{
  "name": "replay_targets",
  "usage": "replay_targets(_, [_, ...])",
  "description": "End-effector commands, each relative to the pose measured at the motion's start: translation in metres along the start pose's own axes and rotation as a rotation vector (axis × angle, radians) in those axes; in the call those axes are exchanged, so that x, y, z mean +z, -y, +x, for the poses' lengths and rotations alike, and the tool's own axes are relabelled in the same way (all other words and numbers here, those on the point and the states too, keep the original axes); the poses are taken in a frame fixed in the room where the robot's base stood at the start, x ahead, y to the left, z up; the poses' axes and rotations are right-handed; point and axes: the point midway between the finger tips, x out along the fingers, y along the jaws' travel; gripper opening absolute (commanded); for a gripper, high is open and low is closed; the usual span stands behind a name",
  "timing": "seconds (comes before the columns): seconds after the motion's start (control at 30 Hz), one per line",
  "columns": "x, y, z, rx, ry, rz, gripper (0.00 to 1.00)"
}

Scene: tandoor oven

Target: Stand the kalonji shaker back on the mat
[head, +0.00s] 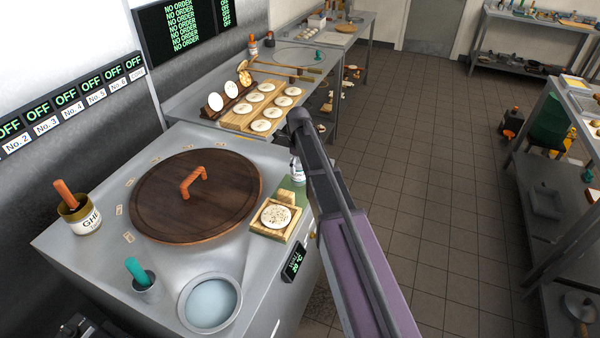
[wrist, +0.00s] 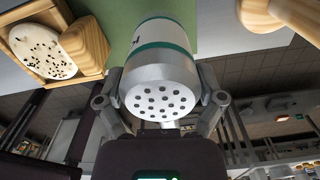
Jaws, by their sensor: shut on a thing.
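The kalonji shaker (wrist: 160,72) is white with a teal band and a silver cap pierced with several holes. In the wrist view it sits between the two fingers of my gripper (wrist: 160,98), which is shut on it. In the head view a small part of the shaker (head: 296,171) shows beside my arm, at the mat's far end. The green mat (head: 288,221) lies on the oven top's right edge, and it also shows behind the shaker in the wrist view (wrist: 117,18). I cannot tell whether the shaker's base touches the mat.
A wooden tray (head: 258,228) with a seeded dough round stands on the mat. A dark round lid (head: 195,195) with an orange handle covers the oven. A ghee pot (head: 82,215) and a water bowl (head: 209,303) stand nearby. A board (head: 245,122) with several dough rounds lies behind.

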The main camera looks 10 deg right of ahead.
Motion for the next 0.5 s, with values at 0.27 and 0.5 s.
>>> replay_targets(0.27, [0.0, 0.0, 0.026, 0.0, 0.0, 0.001, 0.26])
replay_targets(0.5, [0.0, 0.0, 0.03, 0.0, 0.0, 0.001, 0.26])
